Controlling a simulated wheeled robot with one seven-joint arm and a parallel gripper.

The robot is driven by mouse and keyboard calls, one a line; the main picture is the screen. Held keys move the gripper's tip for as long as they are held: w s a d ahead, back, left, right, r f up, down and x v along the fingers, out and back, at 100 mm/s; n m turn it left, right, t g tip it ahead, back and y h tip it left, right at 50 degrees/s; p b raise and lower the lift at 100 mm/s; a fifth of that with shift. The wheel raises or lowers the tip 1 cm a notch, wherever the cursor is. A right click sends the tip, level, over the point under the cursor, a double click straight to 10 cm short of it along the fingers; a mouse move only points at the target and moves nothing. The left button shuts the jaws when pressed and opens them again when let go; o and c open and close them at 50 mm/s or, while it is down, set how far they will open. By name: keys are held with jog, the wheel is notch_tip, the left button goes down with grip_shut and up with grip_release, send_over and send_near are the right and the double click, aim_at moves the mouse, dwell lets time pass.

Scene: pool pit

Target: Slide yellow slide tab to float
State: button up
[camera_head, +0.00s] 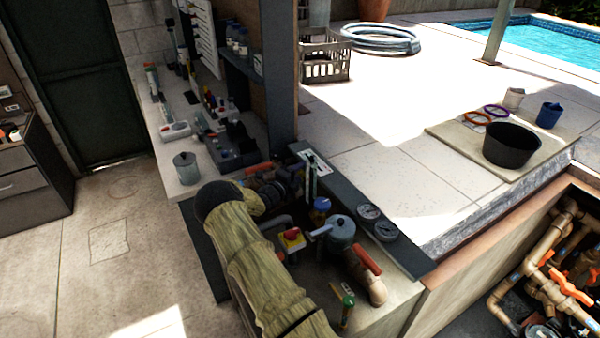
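No yellow slide tab can be told apart for certain. A yellow box with a red knob (292,239) sits on the pump bench among the pipes. A white plate (313,161) is on the dark ledge behind it, with a slim upright piece in front; its markings are too small to read. My arm, in an olive-tan sleeve (255,262), rises from the bottom edge and bends at a dark joint at the left. Its end points right, towards dark fittings at the back of the bench. My gripper's fingers cannot be made out there.
A grey lidded pot (341,233), a blue-capped fitting (321,204), two round gauges (369,212) and an orange-red handle (367,258) crowd the bench. A green-topped tool (347,302) stands in front. A metal canister (186,168) is on the left counter. The left floor is clear.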

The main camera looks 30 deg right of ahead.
notch_tip(320, 180, up, 10)
jog(key=b, duration=0.3)
dwell(0.4)
jog(key=shift+a, duration=0.15)
jog(key=p+v, duration=0.8)
jog(key=v, duration=1.1)
jog(key=shift+s+a, duration=0.25)
jog(key=shift+a, duration=0.1)
dwell(1.5)
jog(key=shift+f, duration=0.15)
jog(key=shift+p, duration=0.35)
